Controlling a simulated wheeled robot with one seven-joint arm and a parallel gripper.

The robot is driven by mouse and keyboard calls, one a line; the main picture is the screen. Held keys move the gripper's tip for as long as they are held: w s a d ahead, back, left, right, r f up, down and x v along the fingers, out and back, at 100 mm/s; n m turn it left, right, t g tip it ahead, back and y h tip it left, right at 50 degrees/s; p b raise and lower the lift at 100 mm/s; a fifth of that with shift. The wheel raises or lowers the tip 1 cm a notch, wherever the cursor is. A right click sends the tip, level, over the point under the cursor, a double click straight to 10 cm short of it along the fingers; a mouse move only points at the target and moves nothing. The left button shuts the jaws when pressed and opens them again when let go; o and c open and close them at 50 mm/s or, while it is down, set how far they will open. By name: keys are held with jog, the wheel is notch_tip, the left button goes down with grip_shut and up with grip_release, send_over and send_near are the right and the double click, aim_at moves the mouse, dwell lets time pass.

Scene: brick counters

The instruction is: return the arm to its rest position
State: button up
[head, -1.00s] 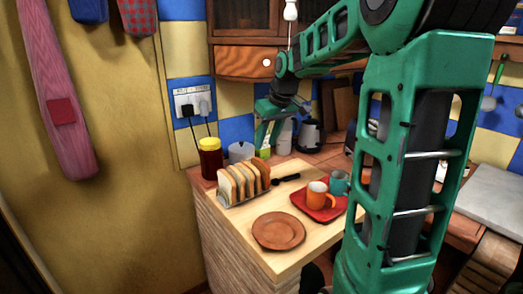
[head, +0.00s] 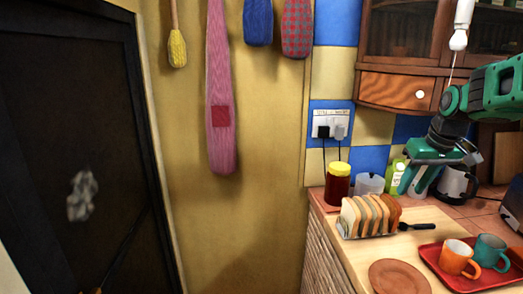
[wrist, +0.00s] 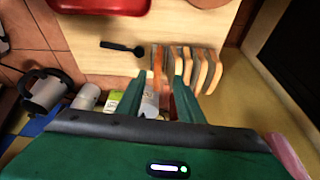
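My green arm enters from the right edge in the head view. My gripper (head: 411,188) hangs fingers-down by the back of the counter, seen in front of the bottles and kettle. In the wrist view my gripper (wrist: 160,80) shows two green fingers apart with a gap between them. It is open and nothing is held. Beyond the fingers the wrist view shows a toast rack with bread slices (wrist: 199,67).
On the wooden board (head: 350,252) stand the bread rack (head: 368,214), a brown plate (head: 398,276) and a red tray (head: 432,254) with orange (head: 454,257) and teal (head: 489,250) mugs. A red jar (head: 337,186) and kettle (head: 456,184) stand behind. A dark door (head: 75,150) is left.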

jog(key=s+a+f+m+g, duration=0.1)
jog(key=s+f+m, duration=0.1)
jog(key=s, duration=0.7)
jog(key=s+a+f+m+g, duration=0.1)
jog(key=s+f, duration=0.3)
jog(key=s, duration=0.6)
jog(key=s+a+f+m+g, duration=0.2)
jog(key=s+f+m, duration=0.1)
jog(key=s, duration=0.7)
jog(key=shift+a+f, duration=0.3)
jog(key=shift+f, duration=0.1)
